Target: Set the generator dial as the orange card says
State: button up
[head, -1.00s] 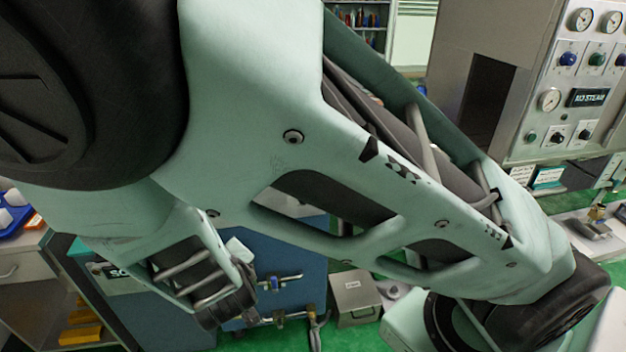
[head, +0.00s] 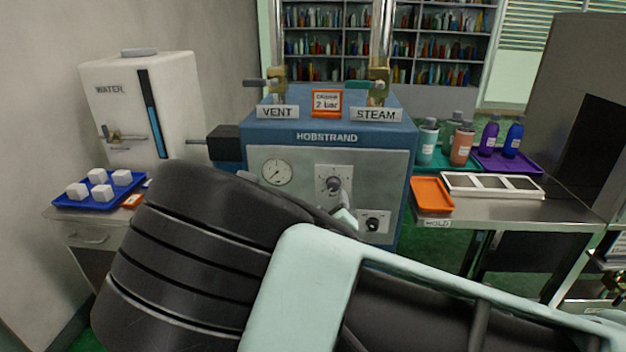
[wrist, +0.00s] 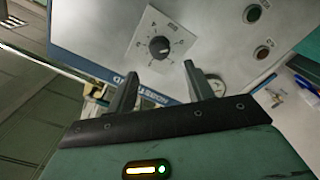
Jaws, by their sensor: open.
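The blue generator (head: 398,135) stands ahead in the head view, marked HOBSTRAND. The orange card (head: 327,103) on its top reads 2 bar. The generator dial (head: 334,183) is a dark knob on a pale square plate, right of the round gauge (head: 277,172). In the wrist view the dial (wrist: 159,47) shows beyond my gripper (wrist: 160,82), whose two fingers are apart and empty. The dial lies above the gap between the fingers, apart from them. Its scale numbers are too small to read. My arm hides the lower part of the generator in the head view.
VENT (head: 277,113) and STEAM (head: 376,115) plates with valves sit on top. A smaller knob (head: 374,222) is lower right. A white WATER tank (head: 170,80) and blue tray (head: 62,203) are left. A bench (head: 500,210) with an orange tray (head: 431,194) and bottles is right.

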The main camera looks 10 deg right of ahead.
aim_at(332, 187)
jog(key=p+x, duration=0.1)
jog(key=x, duration=0.6)
jog(key=shift+w+f, duration=0.1)
jog(key=shift+w, duration=0.05)
jog(key=c, duration=1)
